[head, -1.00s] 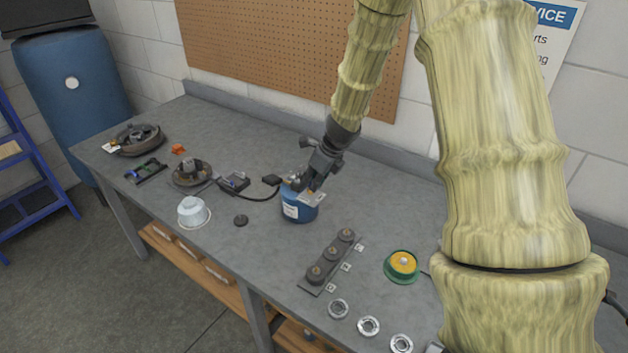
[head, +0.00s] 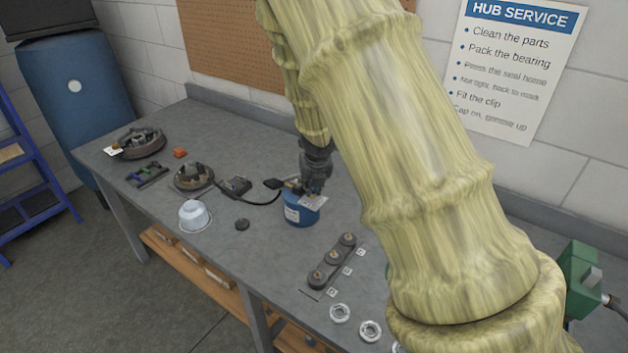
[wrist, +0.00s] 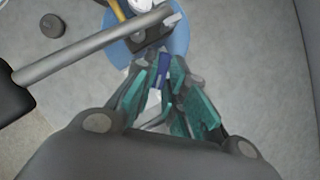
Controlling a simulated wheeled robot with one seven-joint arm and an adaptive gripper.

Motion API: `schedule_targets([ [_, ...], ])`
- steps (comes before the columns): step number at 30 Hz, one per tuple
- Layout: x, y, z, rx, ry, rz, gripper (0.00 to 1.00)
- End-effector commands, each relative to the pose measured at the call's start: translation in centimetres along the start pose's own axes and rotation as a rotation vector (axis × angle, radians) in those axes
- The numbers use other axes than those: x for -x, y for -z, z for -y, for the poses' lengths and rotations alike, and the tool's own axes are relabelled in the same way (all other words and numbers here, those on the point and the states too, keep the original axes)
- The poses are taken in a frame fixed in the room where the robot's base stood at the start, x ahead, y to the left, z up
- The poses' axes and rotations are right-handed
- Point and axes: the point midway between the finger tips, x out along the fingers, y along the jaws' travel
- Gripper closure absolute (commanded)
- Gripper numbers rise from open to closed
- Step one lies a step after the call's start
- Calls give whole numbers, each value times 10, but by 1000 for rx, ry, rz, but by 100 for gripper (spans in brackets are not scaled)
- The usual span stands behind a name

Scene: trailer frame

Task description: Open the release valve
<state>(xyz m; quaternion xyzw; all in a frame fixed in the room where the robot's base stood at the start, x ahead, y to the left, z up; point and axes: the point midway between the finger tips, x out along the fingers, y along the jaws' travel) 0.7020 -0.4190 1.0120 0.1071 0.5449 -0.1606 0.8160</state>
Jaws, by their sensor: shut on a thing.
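A blue canister (head: 300,215) with a white label stands on the workbench, with metal fittings on top. A lever with a black handle (head: 273,184) sticks out to its left. In the wrist view the lever's grey bar (wrist: 95,45) crosses the blue canister top (wrist: 178,38). My gripper (head: 313,186) points down at the canister's top. In the wrist view its teal-padded fingers (wrist: 164,85) are shut on a small dark blue part (wrist: 163,70), which looks like the release valve. The fingers hide most of it.
A white cup-like part (head: 194,216), a small dark disc (head: 242,224) and a hub (head: 193,179) lie left of the canister. A green box (head: 580,275) stands at the right.

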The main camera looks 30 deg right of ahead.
Motion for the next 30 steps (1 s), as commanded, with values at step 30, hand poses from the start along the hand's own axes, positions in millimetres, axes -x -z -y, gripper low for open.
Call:
schedule_targets([
  [30,0,-3,-7,-620,255,-2,100],
])
